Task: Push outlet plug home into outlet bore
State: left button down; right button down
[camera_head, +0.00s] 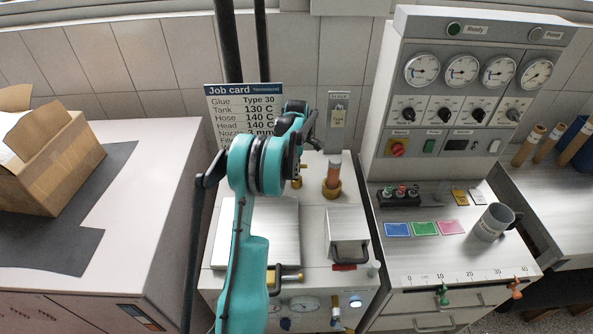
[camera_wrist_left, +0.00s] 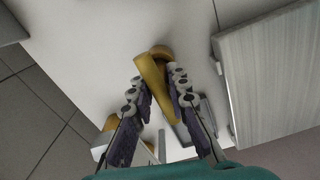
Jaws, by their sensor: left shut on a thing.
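My left arm, teal, reaches up the middle of the head view, and its wrist hides much of my left gripper (camera_head: 301,150) beside the job card. In the left wrist view, the gripper (camera_wrist_left: 160,88) has its two dark padded fingers on either side of a brass piece (camera_wrist_left: 151,75), shut on it. This looks like the outlet plug; it has a slanting bar and a rounded end. The outlet bore is not clearly visible, so I cannot tell how deep the plug sits. My right gripper is not in view.
A metal lid (camera_head: 283,222) lies on the white glue unit (camera_head: 224,279). A copper-coloured cylinder in a brass collar (camera_head: 333,189) stands right of the gripper. The control panel (camera_head: 466,95) rises at the right. A cardboard box (camera_head: 62,165) sits on the left cabinet.

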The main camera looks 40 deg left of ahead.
pick_arm(q)
jog(key=shift+r+p, duration=0.3)
jog(key=shift+r, duration=0.4)
jog(key=shift+b, duration=0.3)
dwell(1.2)
jog(key=shift+f+b, duration=1.05)
jog(key=shift+f, duration=0.45)
jog(key=c, duration=1.4)
grip_release()
notch_tip(320, 180, up, 12)
jog(key=shift+f, duration=0.1)
